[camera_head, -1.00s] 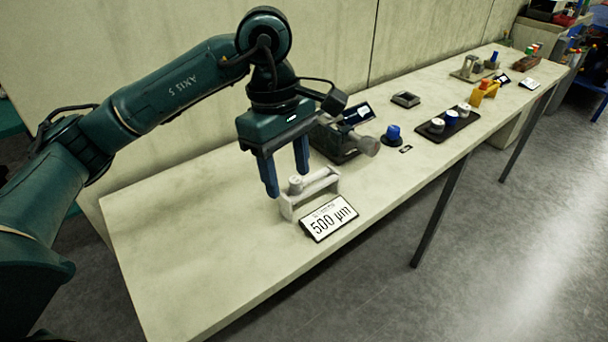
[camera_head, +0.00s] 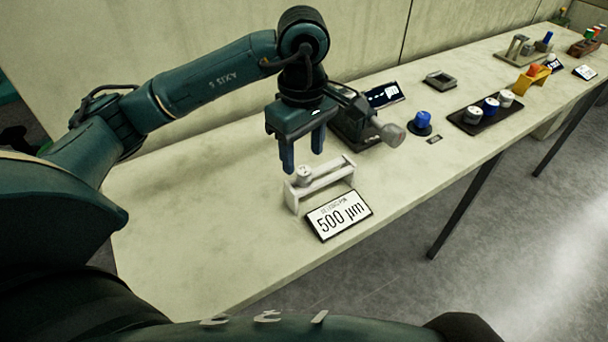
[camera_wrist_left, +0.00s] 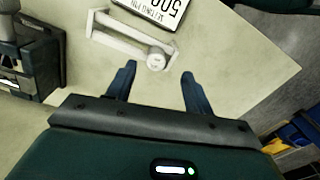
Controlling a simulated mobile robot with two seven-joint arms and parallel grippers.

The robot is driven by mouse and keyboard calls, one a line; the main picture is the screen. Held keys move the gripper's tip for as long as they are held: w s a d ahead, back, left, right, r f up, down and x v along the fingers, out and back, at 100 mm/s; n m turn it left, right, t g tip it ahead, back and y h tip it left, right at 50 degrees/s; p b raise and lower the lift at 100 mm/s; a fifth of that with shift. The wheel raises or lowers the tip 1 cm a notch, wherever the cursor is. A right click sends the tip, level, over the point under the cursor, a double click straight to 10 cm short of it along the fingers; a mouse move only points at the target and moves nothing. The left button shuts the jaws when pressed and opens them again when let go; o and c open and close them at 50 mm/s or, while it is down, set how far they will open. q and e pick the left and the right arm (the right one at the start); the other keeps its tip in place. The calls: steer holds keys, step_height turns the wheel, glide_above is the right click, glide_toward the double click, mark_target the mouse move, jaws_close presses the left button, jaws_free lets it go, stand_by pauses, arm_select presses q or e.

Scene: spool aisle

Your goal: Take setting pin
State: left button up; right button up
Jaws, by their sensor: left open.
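The setting pin (camera_head: 304,174) is a small pale grey cylinder at the left end of a white stand (camera_head: 335,182) on the bench. A sign (camera_head: 338,214) reading 500 µm lies in front of the stand. My left gripper (camera_head: 304,162) is open and empty, its fingers pointing down just above and behind the pin. In the left wrist view the pin (camera_wrist_left: 156,60) shows end-on, just beyond the gap between the open fingertips (camera_wrist_left: 158,71). I see no contact. My right gripper is not in view.
A dark device with a grey knob (camera_head: 392,135) stands right of the stand. Further right are a blue knob (camera_head: 421,122), a black tray (camera_head: 464,121) with several cylinders, and a yellow holder (camera_head: 530,79). The bench is clear to the left of the stand.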

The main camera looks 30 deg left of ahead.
mark_target(304, 170)
arm_select(q)
steer(key=f, duration=0.5)
steer(key=shift+w+a+f+p, duration=0.15)
steer(key=shift+w+p, duration=0.2)
steer(key=c, duration=1.1)
